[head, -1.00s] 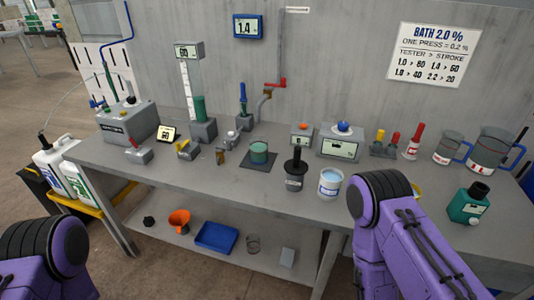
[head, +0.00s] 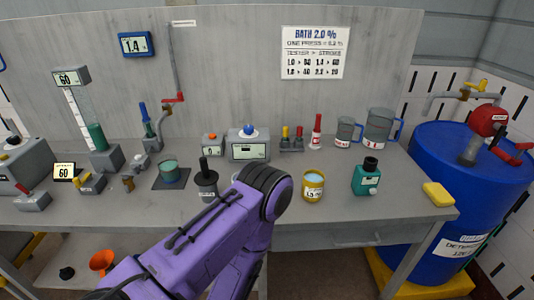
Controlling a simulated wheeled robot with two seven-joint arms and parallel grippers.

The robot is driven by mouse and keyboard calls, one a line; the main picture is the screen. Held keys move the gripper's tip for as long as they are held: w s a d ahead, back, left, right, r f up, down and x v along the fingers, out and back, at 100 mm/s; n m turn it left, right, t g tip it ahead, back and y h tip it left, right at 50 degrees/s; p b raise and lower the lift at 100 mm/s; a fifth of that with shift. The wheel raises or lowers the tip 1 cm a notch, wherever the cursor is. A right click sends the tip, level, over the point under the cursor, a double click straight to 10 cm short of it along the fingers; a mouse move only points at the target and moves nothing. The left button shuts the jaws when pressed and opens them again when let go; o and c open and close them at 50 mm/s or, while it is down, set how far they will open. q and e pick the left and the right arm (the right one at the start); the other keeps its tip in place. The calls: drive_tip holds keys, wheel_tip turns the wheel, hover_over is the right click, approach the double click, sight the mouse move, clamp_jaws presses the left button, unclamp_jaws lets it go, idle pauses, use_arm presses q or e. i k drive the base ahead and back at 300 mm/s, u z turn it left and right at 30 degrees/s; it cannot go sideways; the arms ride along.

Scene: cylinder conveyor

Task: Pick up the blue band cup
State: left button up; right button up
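The blue band cup does not show in the head view now. My purple arm (head: 203,240) crosses the front of the bench and covers the spot just right of the dark pot. A cup with a yellow band (head: 313,187) stands upright on the bench, right of my arm's rounded joint, with pale blue contents. Neither of my grippers is in view; only links of one arm show.
A dark pot with a black handle (head: 206,182) stands left of my arm. A blue drum (head: 455,190) stands beyond the bench's right end.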

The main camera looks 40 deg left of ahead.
sight(169, 169)
drive_tip(key=z, duration=1.45)
drive_tip(key=k, duration=1.25)
drive_tip(key=u, duration=1.7)
